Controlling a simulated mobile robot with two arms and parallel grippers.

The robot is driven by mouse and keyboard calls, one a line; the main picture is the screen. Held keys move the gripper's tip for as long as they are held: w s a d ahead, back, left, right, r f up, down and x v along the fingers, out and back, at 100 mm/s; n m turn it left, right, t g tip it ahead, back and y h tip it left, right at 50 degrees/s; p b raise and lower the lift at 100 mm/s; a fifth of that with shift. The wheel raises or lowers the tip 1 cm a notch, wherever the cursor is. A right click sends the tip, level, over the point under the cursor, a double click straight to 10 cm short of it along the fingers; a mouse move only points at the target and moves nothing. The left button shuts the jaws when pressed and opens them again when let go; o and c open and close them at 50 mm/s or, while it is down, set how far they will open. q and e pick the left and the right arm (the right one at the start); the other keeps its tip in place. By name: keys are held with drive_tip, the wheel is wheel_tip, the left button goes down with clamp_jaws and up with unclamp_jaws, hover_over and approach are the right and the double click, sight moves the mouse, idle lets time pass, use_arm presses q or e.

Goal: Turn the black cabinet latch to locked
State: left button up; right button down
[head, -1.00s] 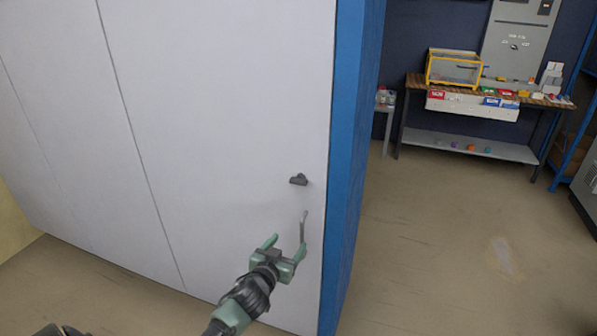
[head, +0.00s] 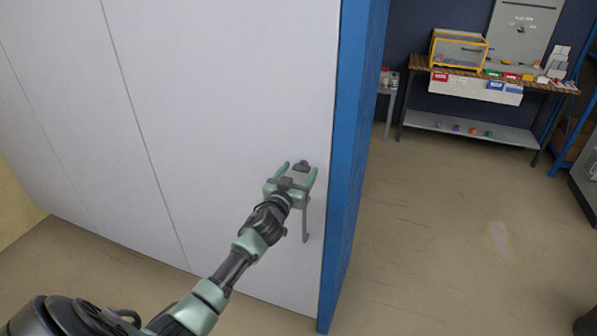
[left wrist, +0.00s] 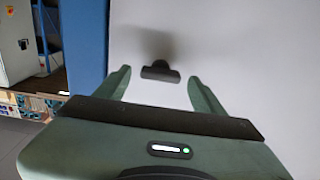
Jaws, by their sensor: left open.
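The black latch (head: 301,166) sits on the white cabinet door (head: 230,100) near its right edge. In the left wrist view the latch (left wrist: 160,72) shows as a dark bar lying crosswise, with a shadow above it. My left gripper (head: 299,171) is open, with its two green fingers pointing at the door, one on each side of the latch. In the left wrist view the fingertips (left wrist: 158,80) stand to the left and right of the latch, with gaps on both sides. I see no contact with it. My right gripper is not in view.
A grey bar handle (head: 305,220) hangs on the door just below the latch, close to my left gripper. The blue cabinet side (head: 350,170) is to the right. A workbench (head: 470,75) with boxes stands far back right. The floor between is clear.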

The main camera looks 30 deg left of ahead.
use_arm(q)
drive_tip(key=c, duration=1.4)
drive_tip(key=shift+o, duration=0.2)
drive_tip(key=shift+m, duration=0.5)
drive_tip(key=m, duration=0.2)
drive_tip(key=shift+d+f+m+b, duration=0.1)
drive_tip(key=shift+m+b, duration=0.2)
drive_tip(key=shift+m, duration=0.1)
drive_tip(key=m, duration=0.5)
drive_tip(key=shift+m+b, duration=0.3)
drive_tip(key=m, duration=0.4)
drive_tip(key=shift+d+f, duration=0.1)
drive_tip(key=shift+f+m, duration=0.1)
drive_tip(key=shift+m, duration=2.4)
